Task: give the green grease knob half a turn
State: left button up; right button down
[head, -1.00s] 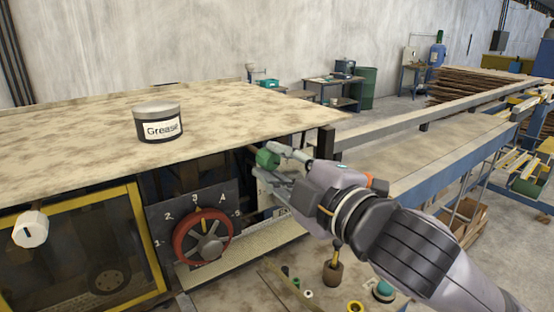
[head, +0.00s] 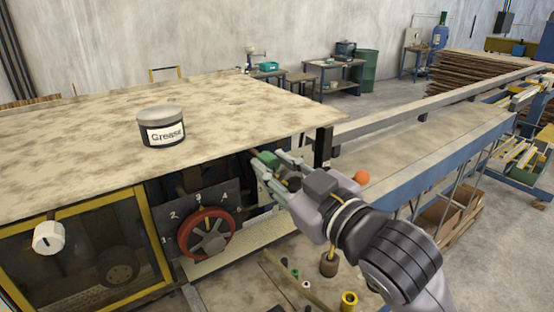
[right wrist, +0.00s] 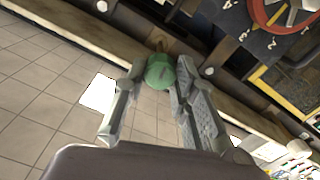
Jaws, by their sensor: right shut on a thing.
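The green grease knob (head: 268,159) sits under the edge of the worktop, to the right of the red wheel. In the right wrist view the round green knob (right wrist: 160,72) lies between the two fingertips. My right gripper (head: 270,166) reaches in from the right and is shut on the knob; its fingers also show in the right wrist view (right wrist: 159,82). Part of the knob is hidden by the fingers. My left gripper is not in view.
A dark tin labelled Grease (head: 161,126) stands on the stained worktop (head: 245,110). The red wheel (head: 206,234) with a numbered dial is close to the left of the knob. A white knob (head: 48,237) is at far left. A blue-sided conveyor (head: 430,170) runs off to the right.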

jog(key=shift+f+m+p, duration=0.1)
jog(key=shift+m+p, duration=0.25)
jog(key=shift+m, duration=0.45)
jog(key=shift+f, duration=0.1)
jog(key=c, duration=1.3)
grip_release()
jog(key=shift+r, duration=0.25)
notch_tip(320, 180, up, 10)
jog(key=shift+f, duration=0.15)
